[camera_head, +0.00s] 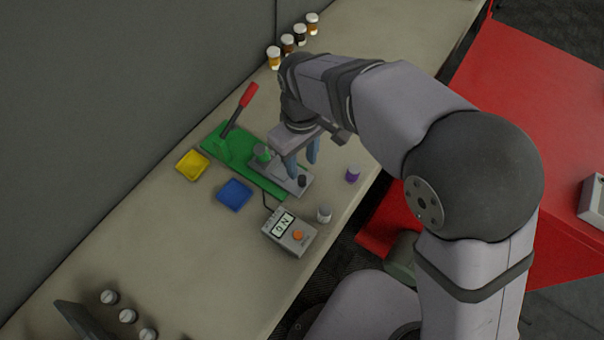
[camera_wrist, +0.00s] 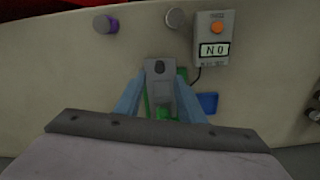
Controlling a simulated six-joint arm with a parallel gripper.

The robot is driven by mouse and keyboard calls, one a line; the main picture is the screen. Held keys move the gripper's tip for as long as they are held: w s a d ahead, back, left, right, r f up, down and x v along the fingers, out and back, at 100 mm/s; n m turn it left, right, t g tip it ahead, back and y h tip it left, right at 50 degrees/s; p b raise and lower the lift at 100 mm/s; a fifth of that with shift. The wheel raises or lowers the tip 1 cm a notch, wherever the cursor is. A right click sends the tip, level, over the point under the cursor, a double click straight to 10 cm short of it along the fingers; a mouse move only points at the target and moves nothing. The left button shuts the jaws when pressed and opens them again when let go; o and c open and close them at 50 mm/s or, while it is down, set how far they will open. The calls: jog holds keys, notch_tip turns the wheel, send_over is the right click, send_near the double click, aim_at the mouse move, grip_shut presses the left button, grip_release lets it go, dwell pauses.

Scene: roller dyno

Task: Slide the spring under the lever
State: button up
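A green base (camera_head: 222,146) carries a lever with a red handle (camera_head: 249,95), which stands raised and tilted. A grey plate (camera_head: 271,168) with a dark knob (camera_head: 302,180) lies at the base's near end. A small green round piece (camera_head: 262,153) sits on that plate; I cannot tell if it is the spring. My gripper (camera_head: 302,168) is open over the plate. In the wrist view, its blue fingers (camera_wrist: 161,88) stand apart on either side of the grey plate (camera_wrist: 159,88), with the knob (camera_wrist: 159,67) beyond. I see no object clamped between them.
A meter (camera_head: 289,232) with an orange button stands near the table's front edge. A grey-white cylinder (camera_head: 324,213) and a purple one (camera_head: 352,173) stand nearby. Blue (camera_head: 234,194) and yellow (camera_head: 192,165) trays lie left of the base. Several capped jars (camera_head: 287,43) stand at the back.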

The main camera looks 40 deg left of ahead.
aim_at(302, 178)
jog(key=shift+f+p, duration=0.95)
jog(key=shift+f, duration=2.45)
grip_shut()
